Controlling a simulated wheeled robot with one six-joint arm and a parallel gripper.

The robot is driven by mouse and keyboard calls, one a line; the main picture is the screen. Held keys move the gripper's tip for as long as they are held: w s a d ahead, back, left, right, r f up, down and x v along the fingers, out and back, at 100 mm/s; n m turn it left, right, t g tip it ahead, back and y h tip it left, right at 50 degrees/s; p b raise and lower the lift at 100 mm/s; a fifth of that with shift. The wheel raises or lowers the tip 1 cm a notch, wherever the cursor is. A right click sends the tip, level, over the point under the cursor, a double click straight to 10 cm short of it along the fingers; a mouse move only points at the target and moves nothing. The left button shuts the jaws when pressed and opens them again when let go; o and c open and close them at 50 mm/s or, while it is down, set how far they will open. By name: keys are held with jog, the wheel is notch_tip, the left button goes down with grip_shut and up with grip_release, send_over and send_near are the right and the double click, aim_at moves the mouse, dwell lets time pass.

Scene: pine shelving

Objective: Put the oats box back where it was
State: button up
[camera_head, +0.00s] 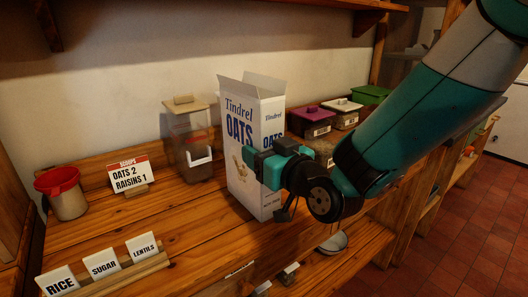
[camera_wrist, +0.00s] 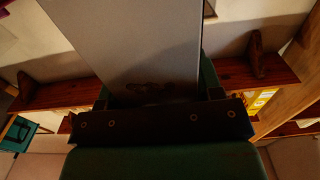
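The oats box (camera_head: 238,126) is white with blue lettering and stands upright with its top flaps open, at the middle of the wooden shelf in the head view. My gripper (camera_head: 270,168) is at the box's lower front, with a finger on either side. In the wrist view the box's plain grey side (camera_wrist: 140,45) rises between the fingers (camera_wrist: 155,88), which appear closed on it. The arm hides part of the box's right side. I cannot tell whether its base touches the shelf.
A clear lidded container (camera_head: 190,150) stands just left of the box. Lidded tubs (camera_head: 312,120) stand behind right. Labels for rice, sugar and lentils (camera_head: 102,264) line the front. Bare shelf (camera_head: 175,222) lies between.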

jog(key=o, duration=0.3)
jog(key=shift+o, duration=0.3)
jog(key=b+v, duration=1.1)
jog(key=v, duration=0.1)
jog(key=shift+b, duration=0.4)
